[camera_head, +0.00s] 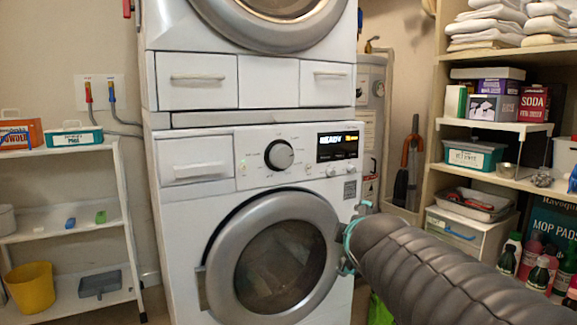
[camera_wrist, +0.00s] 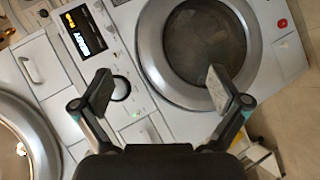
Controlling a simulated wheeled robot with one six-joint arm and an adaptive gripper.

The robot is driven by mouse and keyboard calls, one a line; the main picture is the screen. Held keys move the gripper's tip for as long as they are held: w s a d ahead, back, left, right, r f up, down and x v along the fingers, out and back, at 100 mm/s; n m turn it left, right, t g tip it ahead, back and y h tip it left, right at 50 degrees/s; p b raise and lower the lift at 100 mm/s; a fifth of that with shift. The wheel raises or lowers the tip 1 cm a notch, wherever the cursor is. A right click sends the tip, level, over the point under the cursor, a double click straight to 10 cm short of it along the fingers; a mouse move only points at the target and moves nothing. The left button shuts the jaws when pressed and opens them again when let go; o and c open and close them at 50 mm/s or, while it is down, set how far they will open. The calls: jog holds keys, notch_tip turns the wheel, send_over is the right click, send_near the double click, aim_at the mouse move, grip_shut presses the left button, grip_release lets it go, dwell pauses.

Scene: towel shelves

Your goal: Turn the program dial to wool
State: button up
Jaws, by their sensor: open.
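The lit display (camera_head: 338,146) is right of the dial.
The closed round door (camera_head: 272,262) is below the dial. A second machine (camera_head: 270,15) is stacked above. A shelf (camera_head: 480,125) with boxes and bottles stands at right. A white rack (camera_head: 60,235) with a yellow bucket (camera_head: 30,287) stands at left. The panel front looks clear.

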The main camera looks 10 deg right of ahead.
jog(key=w+r+n+t+y+b, duration=0.1)
jog(key=w+r+n+t, duration=0.3)
jog(key=w+r+n, duration=0.45)
jog(key=n+y+b, duration=0.2)
jog(key=n+y, duration=0.6)
jog(key=n, duration=1.1)
send_near(284, 158)
jog(key=shift+t, duration=0.3)
jog(key=x, duration=0.3)
jog(key=p+x, duration=0.1)
jog(key=x, duration=0.6)
jog(key=shift+f+p, duration=0.35)
jog(key=c, duration=1.2)
